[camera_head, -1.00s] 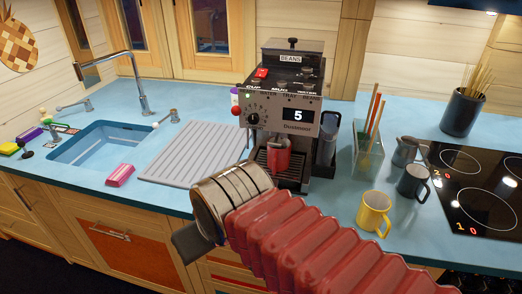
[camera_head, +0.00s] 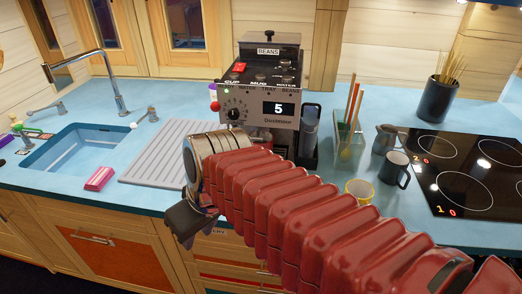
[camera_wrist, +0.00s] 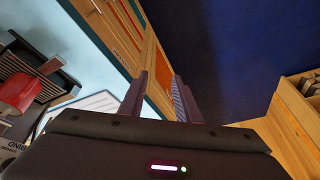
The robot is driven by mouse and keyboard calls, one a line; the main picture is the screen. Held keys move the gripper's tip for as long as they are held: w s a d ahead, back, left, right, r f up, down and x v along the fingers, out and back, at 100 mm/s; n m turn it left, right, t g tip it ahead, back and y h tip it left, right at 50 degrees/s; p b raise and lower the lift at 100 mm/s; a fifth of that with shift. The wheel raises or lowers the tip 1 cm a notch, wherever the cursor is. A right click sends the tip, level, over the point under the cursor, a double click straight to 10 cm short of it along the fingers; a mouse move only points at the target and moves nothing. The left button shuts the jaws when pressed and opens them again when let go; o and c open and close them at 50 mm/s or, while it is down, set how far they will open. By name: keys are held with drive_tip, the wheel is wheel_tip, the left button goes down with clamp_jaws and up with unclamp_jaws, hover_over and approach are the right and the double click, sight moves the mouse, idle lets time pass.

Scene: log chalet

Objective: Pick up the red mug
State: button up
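The red mug (camera_wrist: 17,92) shows at the left edge of the wrist view, on the drip tray (camera_wrist: 48,87) of the coffee machine. In the head view my red arm covers the place where it stands in the coffee machine (camera_head: 262,106). My gripper (camera_wrist: 160,97) is open, with its two fingers apart and nothing between them. In the head view my gripper (camera_head: 187,222) hangs in front of the counter edge, left of and below the machine. It is apart from the mug.
A yellow mug (camera_head: 359,190), a dark mug (camera_head: 395,168) and a grey jug (camera_head: 384,138) stand right of the machine. A glass holder (camera_head: 349,145) with sticks is nearby. The sink (camera_head: 75,150), pink sponge (camera_head: 99,179) and ribbed drainboard (camera_head: 160,160) lie left. The hob (camera_head: 470,165) is far right.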

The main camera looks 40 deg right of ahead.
drive_tip(key=w+d+f+n+t+y, duration=0.1)
drive_tip(key=w+d+n+t+y, duration=0.3)
drive_tip(key=d, duration=1.2)
drive_tip(key=s+d+t, duration=0.1)
drive_tip(key=d+t, duration=0.3)
drive_tip(key=d, duration=1.4)
drive_tip(key=shift+d+f+y, duration=0.15)
drive_tip(key=shift+d+y, duration=0.25)
drive_tip(key=x, duration=0.8)
drive_tip(key=shift+w, duration=0.3)
drive_tip(key=shift+a+f, duration=0.1)
